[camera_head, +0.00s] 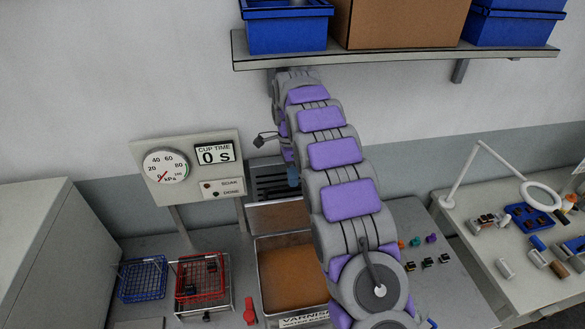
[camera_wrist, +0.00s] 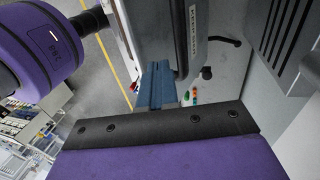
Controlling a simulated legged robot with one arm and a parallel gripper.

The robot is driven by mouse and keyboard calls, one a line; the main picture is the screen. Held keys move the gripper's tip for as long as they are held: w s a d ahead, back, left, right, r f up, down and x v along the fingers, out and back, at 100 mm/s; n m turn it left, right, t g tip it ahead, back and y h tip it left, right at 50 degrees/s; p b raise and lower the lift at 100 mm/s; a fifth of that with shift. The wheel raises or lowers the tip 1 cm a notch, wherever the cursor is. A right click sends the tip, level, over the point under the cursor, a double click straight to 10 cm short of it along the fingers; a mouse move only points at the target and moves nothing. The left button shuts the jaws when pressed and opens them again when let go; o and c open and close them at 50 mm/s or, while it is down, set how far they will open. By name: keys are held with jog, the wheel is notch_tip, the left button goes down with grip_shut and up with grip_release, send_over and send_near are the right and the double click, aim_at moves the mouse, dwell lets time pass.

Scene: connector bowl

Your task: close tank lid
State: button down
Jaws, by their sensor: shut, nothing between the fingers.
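The varnish tank (camera_head: 293,319) stands on the bench in the head view, its top open and brown liquid showing inside. Its lid (camera_head: 272,219) appears raised at the back edge, partly hidden by my arm. My gripper (camera_head: 293,177) shows as a small blue patch behind my arm, above and behind the lid; I cannot tell whether they touch. In the wrist view my gripper (camera_wrist: 156,88) has its blue fingers shut and empty. The grey tank with its lettered label (camera_wrist: 195,30) is just beyond the fingers, seen sideways.
A shelf (camera_head: 400,57) with bins hangs above. A lamp table (camera_head: 500,240) is at right.

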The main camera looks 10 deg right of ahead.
aim_at(295, 188)
jog(key=shift+d+p+x, duration=0.15)
jog(key=shift+p+x, duration=0.05)
jog(key=shift+x, duration=0.85)
jog(key=shift+d+p+x, duration=0.15)
jog(key=shift+p+x, duration=0.05)
jog(key=shift+x, duration=0.8)
jog(key=shift+s+a+f, duration=0.1)
jog(key=shift+a, duration=0.05)
